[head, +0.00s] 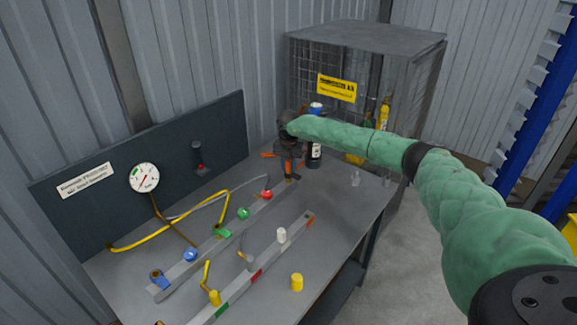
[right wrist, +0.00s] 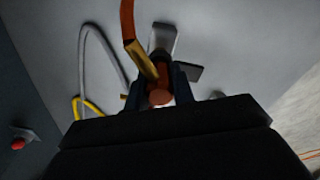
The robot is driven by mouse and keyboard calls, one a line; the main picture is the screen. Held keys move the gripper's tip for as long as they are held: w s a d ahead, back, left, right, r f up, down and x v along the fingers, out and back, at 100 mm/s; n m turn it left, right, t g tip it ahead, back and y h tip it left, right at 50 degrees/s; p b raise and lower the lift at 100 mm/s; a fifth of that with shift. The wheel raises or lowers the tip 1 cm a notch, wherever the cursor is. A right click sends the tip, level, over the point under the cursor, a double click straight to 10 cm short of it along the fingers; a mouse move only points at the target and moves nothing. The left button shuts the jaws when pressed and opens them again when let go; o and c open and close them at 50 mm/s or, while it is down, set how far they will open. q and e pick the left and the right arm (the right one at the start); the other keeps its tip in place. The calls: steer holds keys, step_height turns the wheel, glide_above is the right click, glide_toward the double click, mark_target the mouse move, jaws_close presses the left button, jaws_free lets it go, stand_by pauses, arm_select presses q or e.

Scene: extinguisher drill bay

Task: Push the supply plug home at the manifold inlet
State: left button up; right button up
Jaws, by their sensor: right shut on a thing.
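My right gripper (head: 290,168) points down at the far right end of the grey manifold bar (head: 208,252). It is shut on what looks like the supply plug (right wrist: 159,97), an orange-red piece between the dark fingers in the right wrist view. A brass-coloured part (right wrist: 143,61) and an orange strip or hose lie beside it. A pale grey block (right wrist: 163,38), perhaps the manifold end, shows just beyond the fingers. The inlet is hidden, and I cannot tell how far the plug is in. My left gripper is not in view.
The manifold bar carries blue (head: 190,255), green (head: 243,213) and red (head: 266,194) fittings. A second bar (head: 262,267) with coloured bands lies nearer. A yellow hose (head: 175,235) loops by the gauge panel (head: 220,127). A dark bottle (head: 314,153) stands close behind the gripper. A mesh cage (head: 405,95) is behind.

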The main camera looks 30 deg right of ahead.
steer(key=o, duration=1.1)
steer(key=shift+f, duration=0.1)
steer(key=shift+r+b, duration=0.3)
steer(key=shift+r, duration=0.1)
step_height(320, 180, up, 6)
steer(key=shift+f+b, duration=0.1)
steer(key=shift+b, duration=1.15)
steer(key=shift+r, duration=0.6)
